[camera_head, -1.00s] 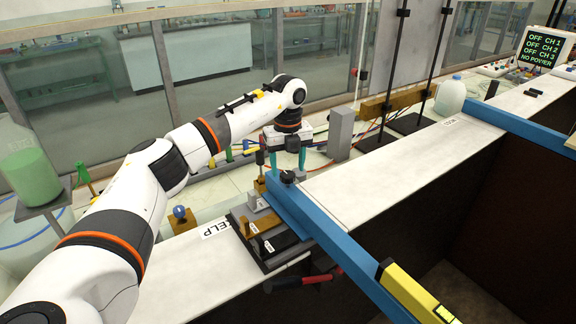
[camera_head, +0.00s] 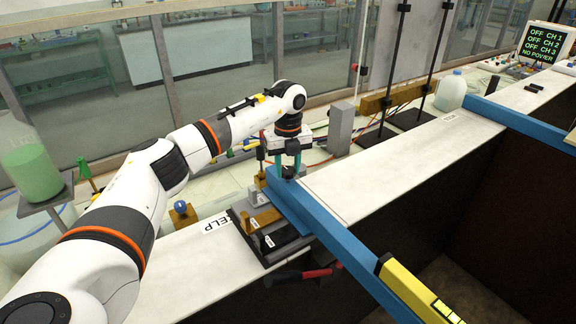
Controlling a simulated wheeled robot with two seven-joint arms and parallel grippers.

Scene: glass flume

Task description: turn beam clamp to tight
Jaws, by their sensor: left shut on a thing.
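The blue beam (camera_head: 335,236) runs from the ledge's clamp base toward the lower right. The beam clamp's dark knob (camera_head: 289,173) sits on the beam's far end. My left gripper (camera_head: 289,170) points down over it, its teal fingers on either side of the knob and shut on it. The fingers hide part of the knob, and I cannot read its turn position. My right gripper is not in view.
A stepped base with small labelled blocks (camera_head: 268,218) stands beside the beam end. A red-and-black handle (camera_head: 305,273) juts out below it. A yellow level (camera_head: 415,292) lies on the beam. The white ledge (camera_head: 400,165) at right is mostly bare.

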